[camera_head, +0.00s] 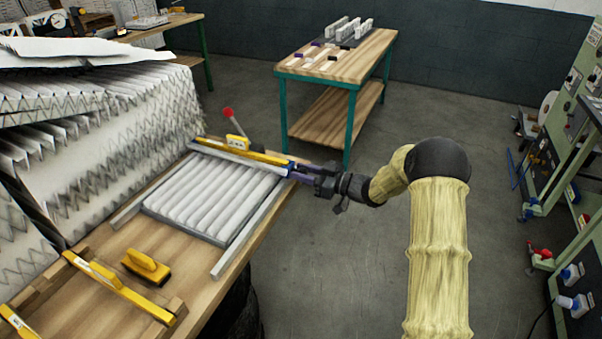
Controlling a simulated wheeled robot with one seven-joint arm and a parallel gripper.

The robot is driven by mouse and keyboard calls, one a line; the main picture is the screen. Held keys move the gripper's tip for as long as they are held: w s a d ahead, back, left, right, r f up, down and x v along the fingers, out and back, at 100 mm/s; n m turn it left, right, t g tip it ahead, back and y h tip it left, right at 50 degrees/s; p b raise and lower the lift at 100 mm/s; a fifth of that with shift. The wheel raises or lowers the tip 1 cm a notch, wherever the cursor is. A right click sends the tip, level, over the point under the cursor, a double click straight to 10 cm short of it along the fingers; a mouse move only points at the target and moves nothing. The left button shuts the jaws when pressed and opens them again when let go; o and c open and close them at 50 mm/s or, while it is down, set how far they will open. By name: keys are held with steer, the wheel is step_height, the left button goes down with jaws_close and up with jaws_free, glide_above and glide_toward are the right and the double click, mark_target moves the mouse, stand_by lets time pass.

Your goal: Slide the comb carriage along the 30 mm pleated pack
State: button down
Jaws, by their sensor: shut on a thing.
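The pleated pack (205,199) lies flat on the wooden bench between two grey rails, its white pleats running lengthwise. The comb carriage (240,153) is a long yellow and grey bar across the pack's far end. My gripper (303,172) is at the carriage's right end and is shut on it; the dark fingers hide the part they grip. Whether the comb teeth sit in the pleats is too small to tell.
A yellow-handled brush (146,266) and yellow bars (118,287) lie on the near bench. Large stacks of pleated material (95,140) stand to the left. A red-knobbed lever (228,113) rises behind the carriage. A green-legged table (340,62) stands beyond; the floor between is clear.

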steer(key=shift+w, duration=0.2)
steer(key=shift+s+a, duration=0.15)
steer(key=shift+a, duration=0.05)
steer(key=c, duration=1.1)
jaws_free()
steer(key=shift+o, duration=0.2)
steer(key=shift+d, duration=0.35)
steer(key=b+v, duration=0.1)
steer(key=v, duration=1.6)
steer(key=shift+d+b, duration=0.25)
steer(key=shift+b, duration=0.05)
